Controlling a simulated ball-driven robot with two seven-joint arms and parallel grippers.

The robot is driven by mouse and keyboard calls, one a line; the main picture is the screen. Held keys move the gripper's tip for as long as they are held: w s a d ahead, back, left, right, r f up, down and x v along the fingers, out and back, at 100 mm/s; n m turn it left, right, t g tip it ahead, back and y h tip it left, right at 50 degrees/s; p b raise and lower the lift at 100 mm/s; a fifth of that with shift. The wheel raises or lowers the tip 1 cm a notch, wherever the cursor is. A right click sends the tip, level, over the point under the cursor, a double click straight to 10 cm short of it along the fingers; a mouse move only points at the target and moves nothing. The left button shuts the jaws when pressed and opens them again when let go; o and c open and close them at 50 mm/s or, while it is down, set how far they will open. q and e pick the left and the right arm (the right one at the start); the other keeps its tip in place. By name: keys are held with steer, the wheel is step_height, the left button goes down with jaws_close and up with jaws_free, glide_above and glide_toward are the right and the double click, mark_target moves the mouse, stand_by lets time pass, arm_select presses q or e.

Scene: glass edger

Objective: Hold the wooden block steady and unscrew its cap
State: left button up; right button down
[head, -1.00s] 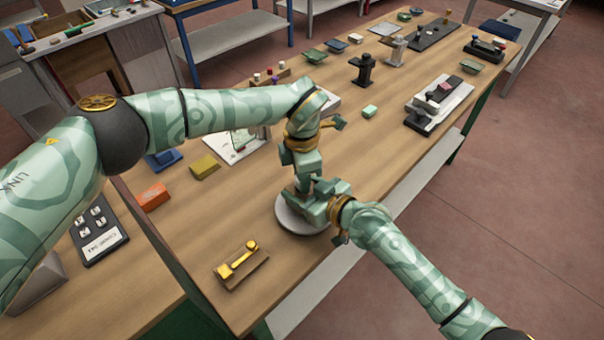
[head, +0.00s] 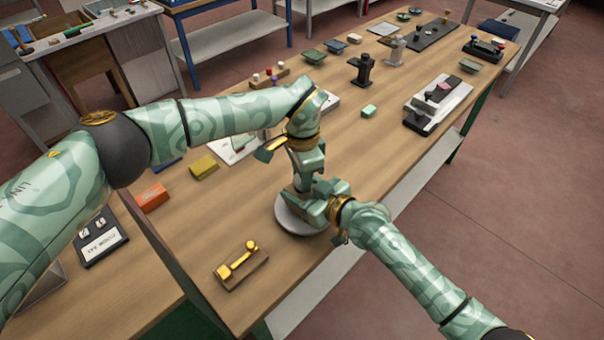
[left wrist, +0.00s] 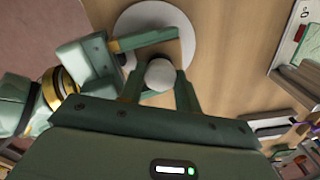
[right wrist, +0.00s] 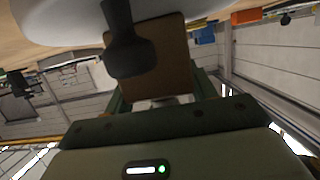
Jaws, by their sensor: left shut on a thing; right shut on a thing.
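The wooden block (right wrist: 172,70) is a brown box in the right wrist view, between the fingers of my right gripper (right wrist: 160,90). A dark rounded part stands in front of its face. In the head view my grippers hide the block. The pale round cap (left wrist: 160,74) sits between the two fingers of my left gripper (left wrist: 160,92), which is shut on it from above. In the head view my left gripper (head: 303,183) is right above my right gripper (head: 313,206). Both are over a pale round disc (head: 288,213) on the table.
A brass piece on a wooden stand (head: 240,263) lies near the front edge. An orange box (head: 151,197) and a yellow block (head: 203,166) lie to the left. The table's right edge is close to the disc.

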arm_select(q)
steer(key=n, duration=0.5)
steer(key=shift+s+d+f+n, duration=0.1)
steer(key=shift+d+n, duration=0.1)
steer(key=shift+n, duration=0.2)
steer(key=shift+a+n, duration=0.2)
steer(key=shift+n, duration=0.9)
steer(key=o, duration=1.1)
steer(key=shift+c, duration=0.2)
